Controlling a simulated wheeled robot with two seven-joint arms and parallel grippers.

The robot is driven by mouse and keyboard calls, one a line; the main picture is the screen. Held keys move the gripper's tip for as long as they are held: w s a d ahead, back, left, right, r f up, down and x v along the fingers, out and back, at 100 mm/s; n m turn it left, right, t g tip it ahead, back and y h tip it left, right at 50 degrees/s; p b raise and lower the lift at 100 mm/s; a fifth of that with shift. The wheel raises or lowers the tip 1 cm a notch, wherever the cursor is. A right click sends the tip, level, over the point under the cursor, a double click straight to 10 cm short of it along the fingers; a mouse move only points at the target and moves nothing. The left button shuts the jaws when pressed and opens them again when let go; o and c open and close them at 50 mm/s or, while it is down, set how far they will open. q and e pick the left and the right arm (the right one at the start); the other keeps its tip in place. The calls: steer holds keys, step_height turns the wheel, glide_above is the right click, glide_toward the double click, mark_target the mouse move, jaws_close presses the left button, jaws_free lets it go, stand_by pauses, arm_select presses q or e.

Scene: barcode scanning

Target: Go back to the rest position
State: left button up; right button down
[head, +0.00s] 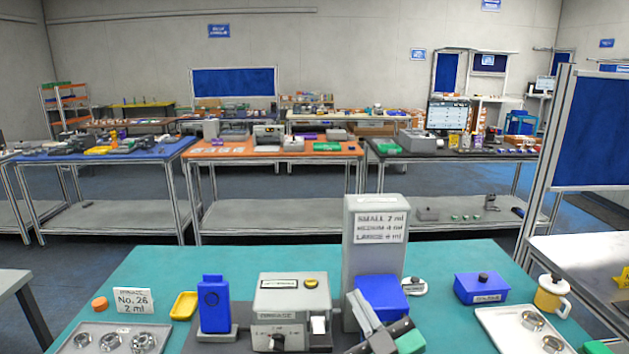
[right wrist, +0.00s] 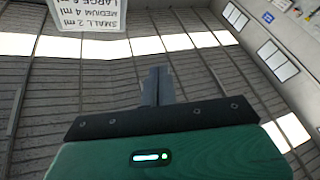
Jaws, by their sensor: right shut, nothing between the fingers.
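My right gripper (head: 358,300) is at the lower middle of the head view, in front of a blue block (head: 383,293) and the tall grey stand (head: 375,262). Its fingers point upward and are shut with nothing between them. In the right wrist view the closed fingers (right wrist: 157,86) stand against the ceiling, with the green gripper body below. My left gripper is not in view.
The teal table (head: 155,265) carries a grey machine (head: 291,300), a blue scanner-like device (head: 214,304), a yellow tray (head: 184,305), a blue box (head: 481,288) and a yellow mug (head: 551,294). Metal trays with parts (head: 85,338) stand at the front corners. Other workbenches stand behind.

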steer(key=s+d+f+m+g+h, duration=0.1)
steer(key=d+f+m+g+h, duration=0.2)
steer(key=f, duration=0.4)
steer(key=s+d+f+m+g+h, duration=0.2)
steer(key=d+f+h, duration=0.15)
steer(key=f, duration=0.35)
steer(key=s+d+f+m+g+h, duration=0.1)
steer(key=s+d+f+g, duration=0.25)
steer(key=s+f, duration=0.4)
steer(key=s+d+f+m+g, duration=0.1)
steer(key=s+d+f+g, duration=0.25)
steer(key=s+f, duration=0.35)
steer(key=s+d+f+m+g+h, duration=0.1)
steer(key=s+d+f+g, duration=0.1)
steer(key=s+f+g, duration=0.5)
step_height(320, 180, down, 28)
steer(key=s+t, duration=0.1)
steer(key=s+d+f, duration=0.3)
steer(key=s+f, duration=1.6)
steer(key=f, duration=0.1)
steer(key=shift+s+d+f+n+g, duration=0.2)
steer(key=shift+s+n+g, duration=0.1)
steer(key=shift+s+g, duration=0.1)
steer(key=shift+a, duration=0.1)
